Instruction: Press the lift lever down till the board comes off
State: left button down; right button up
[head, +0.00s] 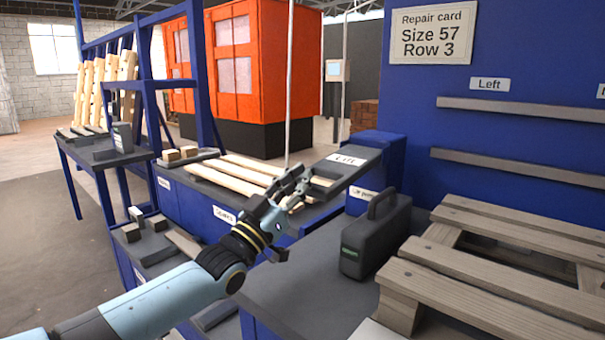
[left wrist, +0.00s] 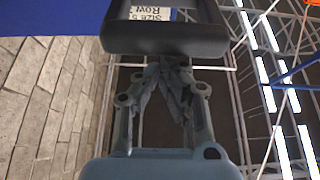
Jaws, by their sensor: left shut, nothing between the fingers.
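A dark grey bar with a white label that seems to read "Lift" (head: 366,155) slants up to the right at the middle of the head view. My left gripper (head: 299,180) is shut and empty, with its fingertips by the bar's lower left end; I cannot tell whether they touch. In the left wrist view its fingers (left wrist: 165,75) are together below a dark rounded frame (left wrist: 165,40), which I cannot identify. A grey wooden pallet (head: 510,245) with several boards lies at the right. Pale boards (head: 225,178) lie on the bench behind my gripper. My right gripper is not in view.
A dark case with a handle (head: 375,240) stands between my left arm and the pallet. A blue panel carries a repair card (head: 433,33) reading "Size 57 Row 3" and dark ledges (head: 515,165). Blue rack posts (head: 200,75) rise at the left. Open floor (head: 30,230) lies far left.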

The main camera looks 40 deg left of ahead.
pick_arm(q)
notch_tip(320, 180, down, 4)
jog(key=shift+w+r+b, duration=0.1)
jog(key=shift+w+b, duration=0.05)
jog(key=shift+b, duration=0.7)
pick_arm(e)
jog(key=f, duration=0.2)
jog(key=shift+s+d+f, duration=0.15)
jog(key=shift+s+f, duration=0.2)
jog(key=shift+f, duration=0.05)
pick_arm(q)
jog(key=shift+r, duration=0.1)
dwell(1.9)
jog(key=s+a, duration=0.1)
jog(key=s, duration=1.2)
jog(key=shift+f, duration=0.25)
